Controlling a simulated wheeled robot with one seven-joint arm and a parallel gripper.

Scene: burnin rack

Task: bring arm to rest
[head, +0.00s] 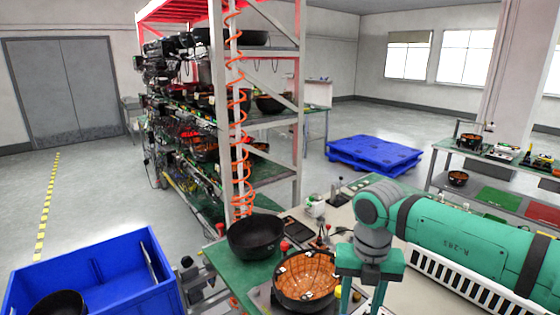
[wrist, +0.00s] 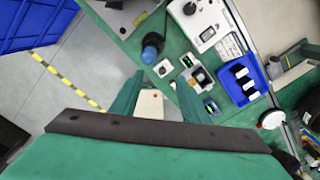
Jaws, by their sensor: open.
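My green arm reaches in from the right in the head view, and my gripper (head: 362,296) hangs pointing down above the front bench. It is beside the right edge of a black bowl with a copper-orange inside (head: 306,276). In the wrist view my gripper (wrist: 158,100) has its two green fingers spread apart. A small white box-like thing (wrist: 151,106) shows between them, and nothing appears gripped. The lower ends of the fingers are cut off in the head view.
A dark bowl (head: 257,236) stands on the green bench left of the copper bowl. A blue bin (head: 105,275) is at lower left. A tall rack (head: 272,121) with an orange coiled hose stands behind. The wrist view shows a blue tray (wrist: 262,92). Floor near the blue pallet (head: 373,153) is clear.

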